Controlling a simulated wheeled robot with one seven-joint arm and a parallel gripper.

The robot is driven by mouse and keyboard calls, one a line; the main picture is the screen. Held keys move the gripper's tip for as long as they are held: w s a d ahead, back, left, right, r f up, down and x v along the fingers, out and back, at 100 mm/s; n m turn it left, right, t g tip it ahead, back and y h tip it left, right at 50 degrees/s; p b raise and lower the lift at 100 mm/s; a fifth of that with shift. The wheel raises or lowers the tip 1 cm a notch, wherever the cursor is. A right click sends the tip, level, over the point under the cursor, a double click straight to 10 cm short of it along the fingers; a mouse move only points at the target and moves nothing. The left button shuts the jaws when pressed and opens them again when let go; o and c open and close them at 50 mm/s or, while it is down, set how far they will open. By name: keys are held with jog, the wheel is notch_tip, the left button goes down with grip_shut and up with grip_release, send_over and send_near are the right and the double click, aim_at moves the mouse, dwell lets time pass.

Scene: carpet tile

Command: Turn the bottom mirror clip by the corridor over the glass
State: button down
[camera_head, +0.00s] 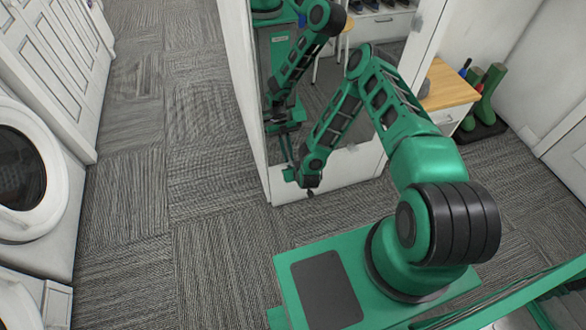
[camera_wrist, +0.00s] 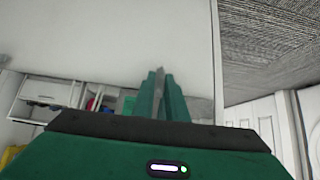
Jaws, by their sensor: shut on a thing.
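The mirror (camera_head: 335,75) is on the front of a white wall end and reflects my arm in the head view. My gripper (camera_head: 288,173) is low at the mirror's bottom corner on the corridor side, partly hidden by my own wrist. In the wrist view my gripper (camera_wrist: 160,85) has its two green fingers close together, shut on a thin grey piece, the bottom mirror clip (camera_wrist: 160,76). The clip is mostly hidden between the fingers, so its angle to the glass cannot be told.
The corridor carpet (camera_head: 160,110) lies clear to the left of the wall. A washing machine (camera_head: 30,180) and a white door (camera_head: 65,55) line the far left. A wooden-topped cabinet (camera_head: 447,88) and green boots (camera_head: 486,92) stand to the right.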

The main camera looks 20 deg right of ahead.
jog(key=shift+s+f, duration=0.1)
jog(key=shift+f, duration=0.05)
jog(key=c, duration=2)
grip_release()
jog(key=shift+v, duration=5.1)
jog(key=shift+d, duration=0.25)
